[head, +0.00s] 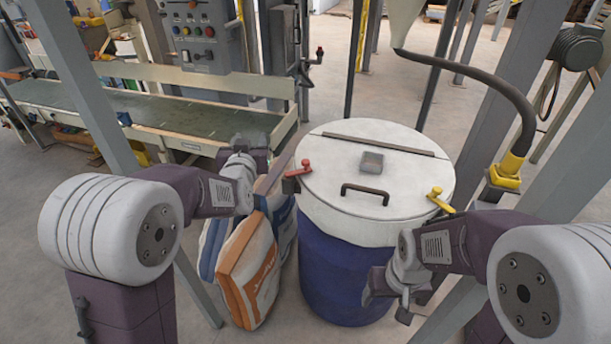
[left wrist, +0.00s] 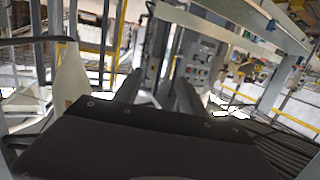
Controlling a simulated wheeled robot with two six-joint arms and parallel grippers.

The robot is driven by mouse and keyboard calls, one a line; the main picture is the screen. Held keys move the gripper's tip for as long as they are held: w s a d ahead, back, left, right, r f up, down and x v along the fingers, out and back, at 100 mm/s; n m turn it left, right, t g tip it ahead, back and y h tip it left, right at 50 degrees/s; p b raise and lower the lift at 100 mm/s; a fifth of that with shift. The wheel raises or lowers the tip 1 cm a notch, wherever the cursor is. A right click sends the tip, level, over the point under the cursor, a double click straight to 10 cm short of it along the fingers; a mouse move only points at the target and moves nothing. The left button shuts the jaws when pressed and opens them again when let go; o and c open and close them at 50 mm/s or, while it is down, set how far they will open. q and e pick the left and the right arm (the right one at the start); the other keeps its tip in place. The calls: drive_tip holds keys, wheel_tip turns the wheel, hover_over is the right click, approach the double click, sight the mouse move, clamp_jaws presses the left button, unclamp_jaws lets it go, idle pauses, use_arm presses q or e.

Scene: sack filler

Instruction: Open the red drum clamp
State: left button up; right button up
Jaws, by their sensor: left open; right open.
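A blue drum (head: 340,270) with a white lid (head: 340,195) stands in the middle of the head view. The red drum clamp (head: 299,170) sits on the left edge of the lid, and a yellow clamp (head: 439,200) sits on the right edge. My left gripper (head: 258,150) is left of and above the red clamp, apart from it and open; its fingers show dark in the left wrist view (left wrist: 165,95). My right gripper (head: 392,300) is open, low in front of the drum's right side. The drum does not show clearly in the left wrist view.
The lid has a dark handle (head: 364,193) and a small grey box (head: 372,162). Filled sacks (head: 249,268) stand against the drum's left side. A conveyor (head: 170,125) and a control box (head: 201,35) are behind left. Grey posts flank my arms; a hose (head: 490,85) hangs at right.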

use_arm(q)
drive_tip(key=w+d+f+t+b, duration=0.2)
drive_tip(key=w+d+f+b, duration=0.1)
drive_tip(key=d+f+b, duration=0.15)
drive_tip(key=m+h+b, duration=0.1)
drive_tip(key=h+b, duration=0.1)
drive_tip(key=b, duration=0.5)
approach(306, 164)
drive_tip(key=w, duration=1.1)
drive_tip(key=shift+w+d+r+p, duration=0.15)
drive_tip(key=shift+w+d+p, duration=0.2)
clamp_jaws()
use_arm(e)
wheel_tip(306, 164, down, 14)
drive_tip(key=shift+f, duration=0.2)
